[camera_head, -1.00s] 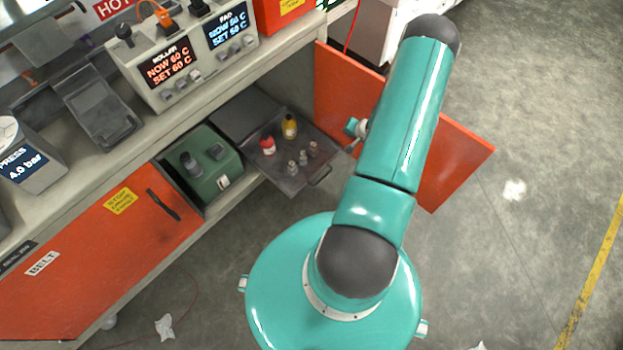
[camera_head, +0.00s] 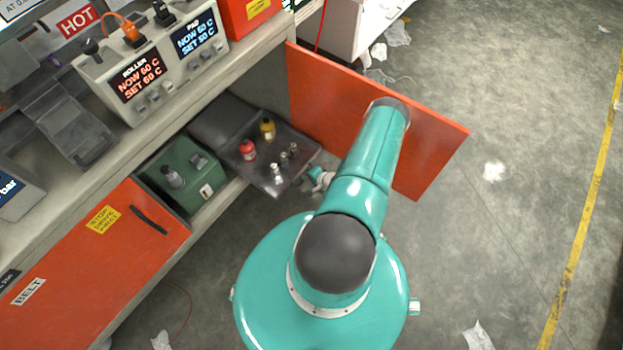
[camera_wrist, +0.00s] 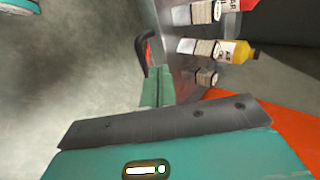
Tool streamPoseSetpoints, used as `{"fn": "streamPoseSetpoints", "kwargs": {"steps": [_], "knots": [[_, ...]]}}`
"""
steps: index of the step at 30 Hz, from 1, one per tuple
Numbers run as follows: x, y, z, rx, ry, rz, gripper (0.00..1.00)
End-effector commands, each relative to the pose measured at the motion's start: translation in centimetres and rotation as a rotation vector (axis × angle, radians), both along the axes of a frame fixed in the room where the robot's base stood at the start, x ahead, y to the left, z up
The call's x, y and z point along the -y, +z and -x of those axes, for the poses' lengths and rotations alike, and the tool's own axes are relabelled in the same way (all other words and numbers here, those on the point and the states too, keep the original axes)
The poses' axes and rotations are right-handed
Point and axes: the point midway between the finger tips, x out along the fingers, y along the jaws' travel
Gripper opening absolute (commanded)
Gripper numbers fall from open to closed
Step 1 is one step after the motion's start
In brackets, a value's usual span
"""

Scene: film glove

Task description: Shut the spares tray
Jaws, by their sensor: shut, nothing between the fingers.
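The spares tray (camera_head: 258,174) is a dark grey sliding tray, pulled out of the open cabinet bay. A red-capped bottle (camera_head: 247,150), a yellow bottle (camera_head: 267,128) and several small bottles stand on it. My gripper (camera_head: 316,179) is just outside the tray's front edge, at its right. In the wrist view, my gripper (camera_wrist: 158,72) is shut and empty, its tips close to the tray's dark curved handle (camera_wrist: 143,52). I cannot tell whether they touch. In the head view the handle is hard to make out beside the gripper.
An open orange door (camera_head: 420,135) stands right of the tray, close behind my arm. A green box (camera_head: 185,172) sits in the bay to the left. A closed orange door (camera_head: 80,270) is further left. The bench with heater controller (camera_head: 150,65) lies above. Floor at right is mostly clear.

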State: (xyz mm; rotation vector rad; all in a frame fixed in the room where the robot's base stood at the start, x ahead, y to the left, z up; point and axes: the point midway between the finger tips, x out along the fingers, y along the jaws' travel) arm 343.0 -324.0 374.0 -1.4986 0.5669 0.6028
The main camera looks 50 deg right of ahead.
Motion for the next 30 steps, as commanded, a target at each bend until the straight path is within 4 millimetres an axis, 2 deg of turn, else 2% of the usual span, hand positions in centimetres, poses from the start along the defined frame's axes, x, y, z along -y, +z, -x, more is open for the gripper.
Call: {"fn": "streamPoseSetpoints", "kwargs": {"steps": [3, 9, 30], "knots": [[-0.2, -1.4, -1.6, 0.000, 0.004, 0.001, 0.00], [-0.3, -2.6, -3.0, 0.000, 0.005, 0.001, 0.00], [-0.4, -2.7, -3.9, 0.000, 0.006, 0.002, 0.00]]}}
